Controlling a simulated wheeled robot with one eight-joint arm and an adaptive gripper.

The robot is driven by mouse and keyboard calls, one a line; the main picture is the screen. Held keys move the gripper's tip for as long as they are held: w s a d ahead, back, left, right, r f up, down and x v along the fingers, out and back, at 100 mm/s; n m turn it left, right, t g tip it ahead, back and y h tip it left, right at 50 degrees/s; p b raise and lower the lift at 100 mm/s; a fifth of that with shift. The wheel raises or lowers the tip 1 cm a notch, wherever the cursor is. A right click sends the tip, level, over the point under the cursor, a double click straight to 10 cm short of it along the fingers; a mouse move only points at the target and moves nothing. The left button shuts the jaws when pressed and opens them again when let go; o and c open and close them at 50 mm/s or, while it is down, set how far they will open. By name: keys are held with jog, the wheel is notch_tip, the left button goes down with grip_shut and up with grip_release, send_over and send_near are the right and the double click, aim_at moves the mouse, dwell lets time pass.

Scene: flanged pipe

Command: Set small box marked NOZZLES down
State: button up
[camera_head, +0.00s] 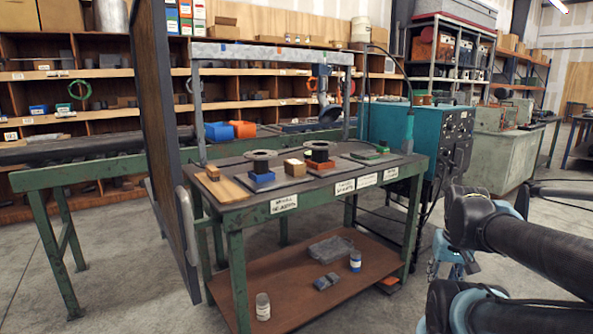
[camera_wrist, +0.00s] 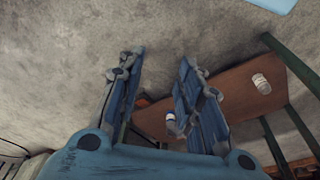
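My gripper (camera_wrist: 160,68) shows in the wrist view with its two blue fingers spread apart. Bare grey floor shows between the fingertips, and I see nothing held there. In the head view my arm is at the right, low and in front of the workbench, and the fingertips are not clear. A small tan box (camera_head: 295,168) sits on the workbench top (camera_head: 222,188) between two dark spool-like flanged parts. No NOZZLES marking is readable on it, so I cannot tell whether it is the named box.
The workbench's brown lower shelf (camera_head: 262,290) holds a white jar (camera_head: 263,307), a blue-labelled bottle (camera_head: 355,261) and a grey tray (camera_head: 331,248). A blue bin (camera_head: 219,131) and an orange bin (camera_head: 243,129) stand behind. A tall dark panel (camera_head: 166,150) stands at the left.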

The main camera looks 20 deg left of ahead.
jog(key=shift+o, duration=1.4)
jog(key=o, duration=0.7)
jog(key=shift+w+a+r, duration=0.3)
jog(key=shift+a+r, duration=0.1)
jog(key=shift+r, duration=0.35)
jog(key=w+a+r+n+t+y, duration=0.1)
jog(key=w+a+r, duration=0.1)
jog(key=w, duration=0.2)
jog(key=w+a+r+n+t, duration=0.1)
jog(key=w+a+r, duration=0.1)
jog(key=w+a, duration=0.15)
jog(key=n+t+y, duration=0.5)
jog(key=n+y, duration=0.2)
jog(key=y, duration=0.1)
send_near(295, 165)
jog(key=shift+w+d+r+x, duration=0.1)
jog(key=shift+w+d+x, duration=0.2)
jog(key=shift+x, duration=2.15)
jog(key=shift+w+d+r+x, duration=0.2)
jog(key=shift+w+x, duration=0.15)
jog(key=shift+x, duration=2.15)
jog(key=shift+w+d+r+x, duration=0.1)
jog(key=shift+w+d+x, duration=0.2)
jog(key=shift+x, duration=2.15)
